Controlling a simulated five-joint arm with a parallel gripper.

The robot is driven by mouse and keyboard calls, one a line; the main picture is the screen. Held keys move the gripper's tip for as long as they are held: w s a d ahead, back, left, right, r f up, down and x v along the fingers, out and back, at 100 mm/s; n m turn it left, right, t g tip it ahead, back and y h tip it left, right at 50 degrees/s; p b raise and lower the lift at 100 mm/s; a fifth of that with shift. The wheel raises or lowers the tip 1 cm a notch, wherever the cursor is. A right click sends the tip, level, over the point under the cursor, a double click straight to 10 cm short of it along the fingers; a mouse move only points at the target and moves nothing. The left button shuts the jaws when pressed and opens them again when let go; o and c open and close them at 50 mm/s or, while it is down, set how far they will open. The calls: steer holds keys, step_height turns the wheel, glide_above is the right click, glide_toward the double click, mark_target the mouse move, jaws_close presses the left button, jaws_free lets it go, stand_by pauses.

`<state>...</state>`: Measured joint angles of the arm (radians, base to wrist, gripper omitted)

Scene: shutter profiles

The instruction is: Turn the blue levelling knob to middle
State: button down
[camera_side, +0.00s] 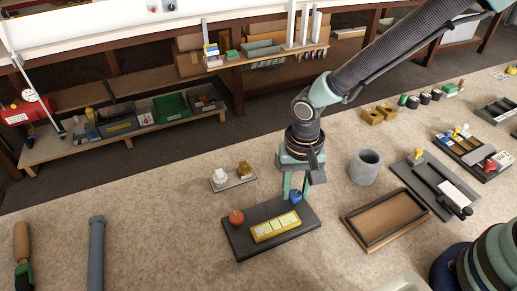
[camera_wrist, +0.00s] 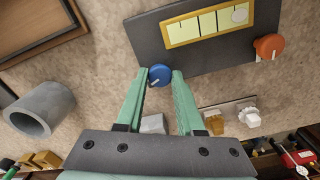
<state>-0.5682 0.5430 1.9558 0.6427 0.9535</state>
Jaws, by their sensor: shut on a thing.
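The blue levelling knob (camera_wrist: 159,75) sits at the edge of a dark plate (camera_wrist: 150,38), and it also shows in the side view (camera_side: 296,196). My gripper (camera_wrist: 159,78) points down at it, with one green finger on each side, shut on the knob. In the side view my gripper (camera_side: 294,190) is at the plate's far right part. A small pale mark shows on the knob's lower side in the wrist view; its exact setting is hard to read. A yellow-framed strip (camera_side: 276,227) with several pale panels lies on the plate beside the knob.
An orange knob (camera_side: 236,217) stands at the plate's left end. A small tray with white and amber pieces (camera_side: 232,180) lies behind. A grey cylinder (camera_side: 365,167) and a brown open tray (camera_side: 388,219) stand to the right. Bench space in front of the plate is clear.

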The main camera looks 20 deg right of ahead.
mark_target(295, 193)
steer(key=n, duration=1.3)
stand_by(0.5)
steer(key=shift+r, duration=0.1)
steer(key=c, duration=0.5)
jaws_free()
step_height(295, 193, up, 12)
steer(key=shift+r, duration=0.1)
